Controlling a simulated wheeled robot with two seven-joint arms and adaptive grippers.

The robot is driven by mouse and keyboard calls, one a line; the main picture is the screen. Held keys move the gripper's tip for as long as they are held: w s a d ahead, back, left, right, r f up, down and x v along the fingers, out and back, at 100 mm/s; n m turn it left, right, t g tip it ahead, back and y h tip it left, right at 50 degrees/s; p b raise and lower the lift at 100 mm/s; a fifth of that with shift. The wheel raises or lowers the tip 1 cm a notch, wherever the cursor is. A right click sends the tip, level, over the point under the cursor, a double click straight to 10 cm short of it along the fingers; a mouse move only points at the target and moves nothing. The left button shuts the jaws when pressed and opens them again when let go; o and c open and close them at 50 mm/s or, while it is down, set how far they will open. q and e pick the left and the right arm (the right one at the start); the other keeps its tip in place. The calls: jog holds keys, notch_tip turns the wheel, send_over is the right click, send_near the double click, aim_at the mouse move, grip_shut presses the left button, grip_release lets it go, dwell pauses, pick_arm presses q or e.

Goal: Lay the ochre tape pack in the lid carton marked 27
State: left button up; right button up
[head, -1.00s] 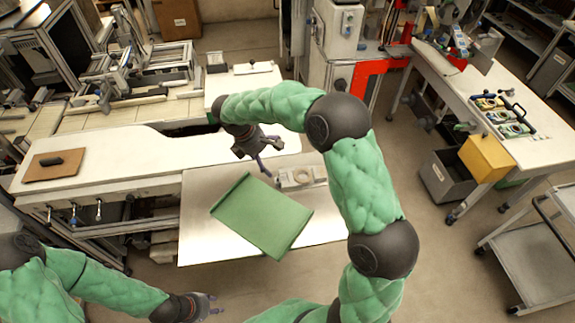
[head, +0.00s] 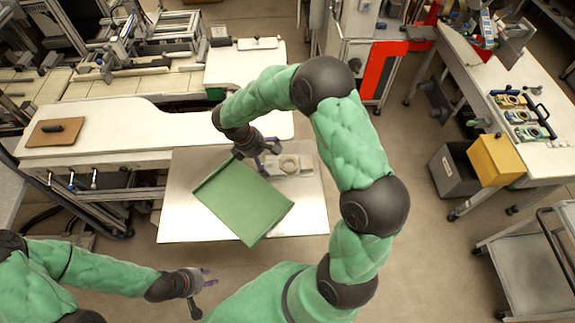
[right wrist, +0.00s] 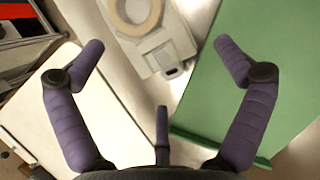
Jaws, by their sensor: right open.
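A tan tape ring (head: 288,163) sits on a pale grey block on the bench; it shows at the top of the right wrist view (right wrist: 133,12). I cannot tell whether it is the ochre tape pack. No carton with a readable 27 shows. A flat green tray-like piece (head: 243,202) with a raised edge lies beside the block; it also shows in the right wrist view (right wrist: 250,60). My right gripper (head: 268,156) is open and empty above the bench, near the block and the green piece. My left gripper (head: 204,291) is low at the front left, away from the bench; its finger spread is unclear.
A yellow bin (head: 496,160) hangs at the right table's edge, beside a grey bin (head: 452,172). Several coloured items in a rack (head: 522,115) stand on that table. A grey cart (head: 535,260) is at the lower right.

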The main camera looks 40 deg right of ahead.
aim_at(272, 165)
jog(key=x, duration=0.5)
jog(key=shift+w+f, duration=0.15)
jog(key=shift+w, duration=0.1)
jog(key=c, duration=1.4)
